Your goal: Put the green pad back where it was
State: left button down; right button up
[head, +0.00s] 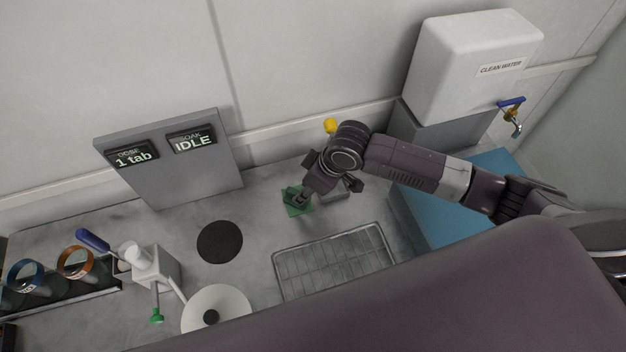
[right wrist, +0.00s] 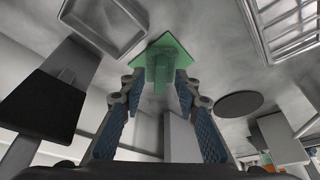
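I cannot tell whether the pad touches the counter. A shallow grey tray (right wrist: 104,24) lies beside the pad, partly hidden by my gripper in the head view (head: 337,197). My left gripper is out of view.
A wire rack (head: 335,262) lies in front of the pad, with a black disc (head: 220,242) to the left. A display panel (head: 170,160) stands behind. A blue block (head: 440,225) and a clean-water tank (head: 470,65) are at right.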

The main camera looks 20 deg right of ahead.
jog(key=v, duration=1)
